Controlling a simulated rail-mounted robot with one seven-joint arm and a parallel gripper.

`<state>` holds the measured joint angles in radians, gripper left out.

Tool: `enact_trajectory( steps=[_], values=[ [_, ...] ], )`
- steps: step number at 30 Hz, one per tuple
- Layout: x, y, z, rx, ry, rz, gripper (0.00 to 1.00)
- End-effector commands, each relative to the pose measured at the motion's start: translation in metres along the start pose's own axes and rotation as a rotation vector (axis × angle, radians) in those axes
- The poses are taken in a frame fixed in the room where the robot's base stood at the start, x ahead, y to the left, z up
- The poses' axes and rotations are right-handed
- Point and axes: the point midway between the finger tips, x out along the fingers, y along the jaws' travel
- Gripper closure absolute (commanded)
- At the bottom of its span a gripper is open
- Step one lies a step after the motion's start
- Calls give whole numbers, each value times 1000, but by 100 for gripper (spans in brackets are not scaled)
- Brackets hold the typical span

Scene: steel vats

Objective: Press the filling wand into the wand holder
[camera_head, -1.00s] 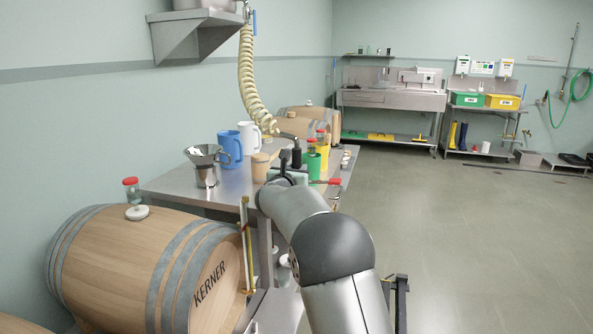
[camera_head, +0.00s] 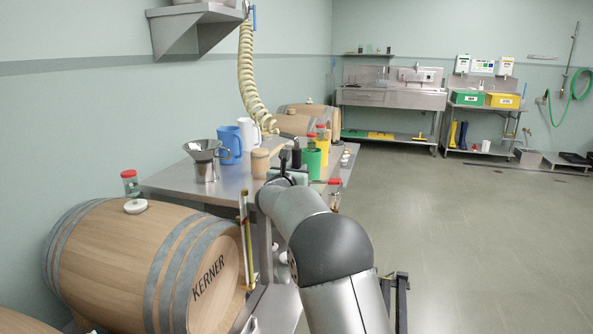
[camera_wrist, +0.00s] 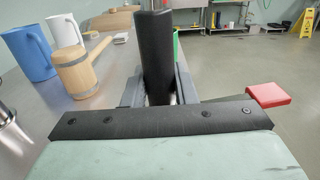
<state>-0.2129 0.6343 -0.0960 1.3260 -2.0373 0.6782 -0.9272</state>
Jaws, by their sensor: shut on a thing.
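My gripper (camera_wrist: 157,98) is shut on an upright black cylindrical handle (camera_wrist: 155,52), seen in the wrist view. It looks like the filling wand's grip; its lower part is hidden by the fingers and the gripper body. In the head view the dark handle (camera_head: 296,154) stands just beyond the end of my arm, by the table's right side. I cannot pick out the wand holder for certain in either view, nor tell whether the wand touches it.
The steel table (camera_head: 228,190) carries a steel funnel (camera_head: 204,163), a blue jug (camera_head: 230,145), a white jug (camera_head: 249,124) and a wooden mallet (camera_wrist: 77,74). A coiled hose (camera_head: 247,75) hangs behind.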

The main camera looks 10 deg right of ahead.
Motion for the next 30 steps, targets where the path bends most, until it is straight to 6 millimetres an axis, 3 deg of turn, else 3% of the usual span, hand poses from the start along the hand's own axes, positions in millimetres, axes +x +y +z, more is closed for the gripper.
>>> enact_trajectory(
  steps=[1,3,4,16,20,30],
  values=[
    [0,0,-1,0,0,0,72],
    [0,0,0,0,0,0,53],
    [0,0,0,0,0,0,49],
    [-10,1,-2,-1,3,3,49],
    [-33,1,-2,0,2,3,49],
    [-117,1,-1,0,1,4,49]
  ],
)
